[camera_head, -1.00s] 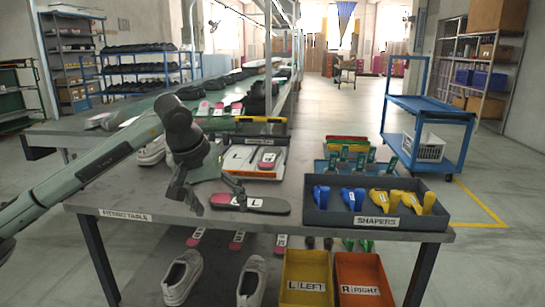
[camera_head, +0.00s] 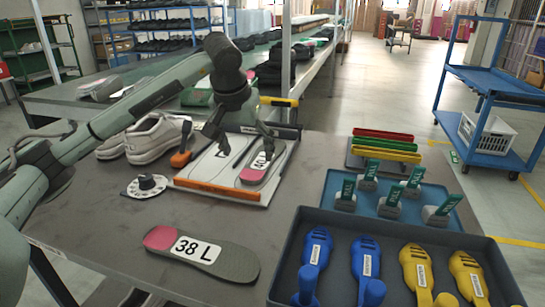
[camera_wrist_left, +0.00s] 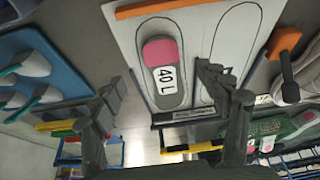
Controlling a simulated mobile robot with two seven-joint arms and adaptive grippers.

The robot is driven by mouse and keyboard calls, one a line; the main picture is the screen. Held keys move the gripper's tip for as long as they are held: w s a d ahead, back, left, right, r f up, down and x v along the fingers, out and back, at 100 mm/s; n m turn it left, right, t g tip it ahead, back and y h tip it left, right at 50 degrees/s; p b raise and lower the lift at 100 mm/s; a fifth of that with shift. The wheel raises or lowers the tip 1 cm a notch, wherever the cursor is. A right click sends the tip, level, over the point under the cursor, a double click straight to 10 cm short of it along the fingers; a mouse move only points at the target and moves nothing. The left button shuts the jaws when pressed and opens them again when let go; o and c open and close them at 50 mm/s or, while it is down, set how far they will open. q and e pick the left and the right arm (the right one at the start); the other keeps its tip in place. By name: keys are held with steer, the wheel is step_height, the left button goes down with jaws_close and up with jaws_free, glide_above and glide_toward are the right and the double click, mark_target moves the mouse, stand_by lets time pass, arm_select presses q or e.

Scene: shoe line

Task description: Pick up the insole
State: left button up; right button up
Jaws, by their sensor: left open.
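A grey insole with a pink heel, labelled 38 L (camera_head: 228,262), lies flat on the bare table near the front. A second grey and pink insole, labelled 40 L (camera_head: 256,176), lies on a white board (camera_head: 215,172) with foot outlines. It also shows in the left wrist view (camera_wrist_left: 171,93), inside one of two outlines. My left gripper (camera_head: 240,138) is open and empty above the board, with its fingers spread by the 40 L insole; it shows in the left wrist view too (camera_wrist_left: 162,98). Contact cannot be told. My right gripper is not in view.
A dark shapers tray (camera_head: 283,262) with blue and yellow shapers fills the front right. A blue tray (camera_head: 388,213) with grey and green tools stands behind it.

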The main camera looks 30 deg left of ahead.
mark_target(252, 174)
arm_select(q)
steer(key=x, duration=0.6)
steer(key=shift+s+f, duration=0.15)
steer(key=shift+s, duration=0.05)
steer(key=shift+w+a+f, duration=0.15)
steer(key=shift+w+f, duration=0.15)
steer(key=shift+f, duration=0.25)
steer(key=c, duration=1.1)
